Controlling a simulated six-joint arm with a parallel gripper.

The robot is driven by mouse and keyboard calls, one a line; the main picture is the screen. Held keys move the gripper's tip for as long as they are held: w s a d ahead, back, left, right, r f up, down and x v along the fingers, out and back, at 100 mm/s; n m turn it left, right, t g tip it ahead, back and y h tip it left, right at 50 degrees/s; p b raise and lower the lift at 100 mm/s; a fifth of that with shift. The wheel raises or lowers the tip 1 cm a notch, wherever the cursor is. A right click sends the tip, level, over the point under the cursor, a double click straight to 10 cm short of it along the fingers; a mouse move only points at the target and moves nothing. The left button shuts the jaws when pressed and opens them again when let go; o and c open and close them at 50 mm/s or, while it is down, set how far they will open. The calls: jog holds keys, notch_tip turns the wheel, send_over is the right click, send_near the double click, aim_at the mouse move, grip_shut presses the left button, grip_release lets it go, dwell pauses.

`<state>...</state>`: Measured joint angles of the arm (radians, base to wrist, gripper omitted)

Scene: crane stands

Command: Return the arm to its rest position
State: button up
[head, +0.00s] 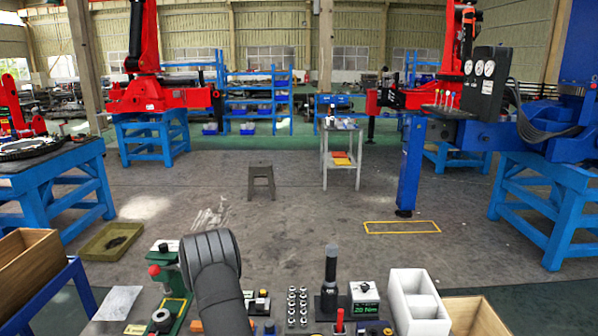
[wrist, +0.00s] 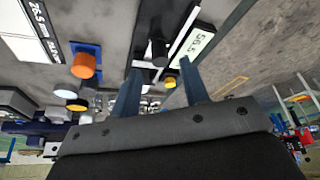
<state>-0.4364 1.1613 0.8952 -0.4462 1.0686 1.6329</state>
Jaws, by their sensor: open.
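My gripper (wrist: 160,88) shows in the wrist view as two blue-grey fingers standing apart, with nothing between them. In the wrist view the gripper is near a black device with a lit display reading 56.5 (wrist: 197,42) and an orange-topped part on a blue base (wrist: 84,64). In the head view only a dark grey link of my arm rises over the front bench; the gripper itself is hidden or out of sight there.
The front bench holds a green press (head: 170,275), a black upright tool (head: 330,285), a box with a green display (head: 363,298), a white divided bin (head: 418,300) and rows of small metal parts (head: 297,306). A wooden crate (head: 478,316) stands at right. The floor beyond is mostly clear.

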jog(key=x, duration=0.3)
jog(key=shift+d+f, duration=0.1)
jog(key=shift+f, duration=0.25)
jog(key=shift+w+d+r, duration=0.1)
jog(key=shift+d+r, duration=0.1)
jog(key=shift+d, duration=0.85)
jog(key=v, duration=1.8)
jog(key=w+a+r+n, duration=0.2)
jog(key=w+a+n, duration=0.25)
jog(key=n, duration=0.75)
jog(key=x, duration=0.6)
jog(key=shift+d, duration=0.5)
jog(key=shift+o, duration=0.2)
jog(key=shift+w+f, duration=0.1)
jog(key=shift+f, duration=0.1)
